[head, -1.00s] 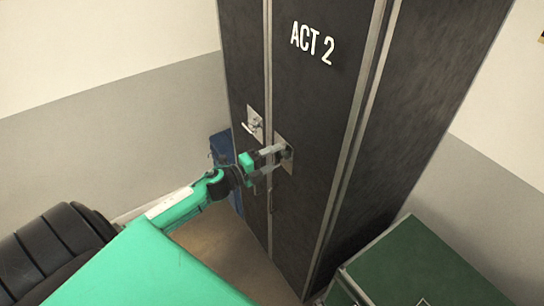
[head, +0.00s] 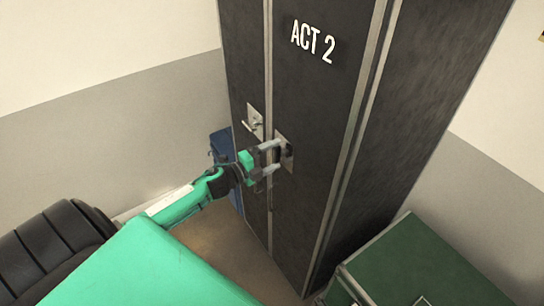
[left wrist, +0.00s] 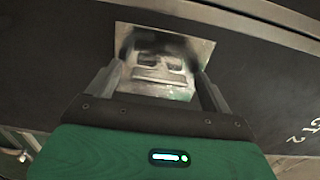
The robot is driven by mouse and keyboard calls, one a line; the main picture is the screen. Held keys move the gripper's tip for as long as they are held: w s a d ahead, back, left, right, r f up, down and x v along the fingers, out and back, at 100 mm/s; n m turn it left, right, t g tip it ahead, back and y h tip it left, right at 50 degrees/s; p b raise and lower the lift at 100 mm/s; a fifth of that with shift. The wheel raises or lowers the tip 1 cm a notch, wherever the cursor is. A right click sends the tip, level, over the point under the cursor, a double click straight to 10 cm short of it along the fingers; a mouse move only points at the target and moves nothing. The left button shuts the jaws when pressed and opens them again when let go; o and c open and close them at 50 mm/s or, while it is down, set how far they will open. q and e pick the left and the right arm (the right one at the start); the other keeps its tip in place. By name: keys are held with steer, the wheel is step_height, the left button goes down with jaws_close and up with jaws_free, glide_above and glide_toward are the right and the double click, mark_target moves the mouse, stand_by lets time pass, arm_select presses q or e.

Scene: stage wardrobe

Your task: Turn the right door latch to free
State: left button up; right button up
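The right door (head: 315,120) of the tall black wardrobe is closed and carries the "ACT 2" lettering. Its latch plate (head: 288,158) is at mid-height, and my left gripper hides most of the latch. My left gripper (head: 275,157) is at that plate, its two fingers apart, one above the other. In the left wrist view the fingers stand on either side of the metal latch (left wrist: 160,64), with visible gaps, so the gripper looks open. The latch's exact angle is hard to read. My right gripper is not in view.
The left door's latch (head: 254,124) is close by on the left. A blue object (head: 222,148) stands beside the wardrobe at the left. A green case (head: 425,265) with metal edges is at the lower right. Grey-and-cream walls stand behind.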

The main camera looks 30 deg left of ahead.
arm_select(q)
steer(key=shift+s, duration=0.1)
steer(key=b+v, duration=0.5)
steer(key=v, duration=0.8)
steer(key=shift+s+a, duration=0.2)
steer(key=shift+s, duration=0.1)
steer(key=shift+f, duration=0.1)
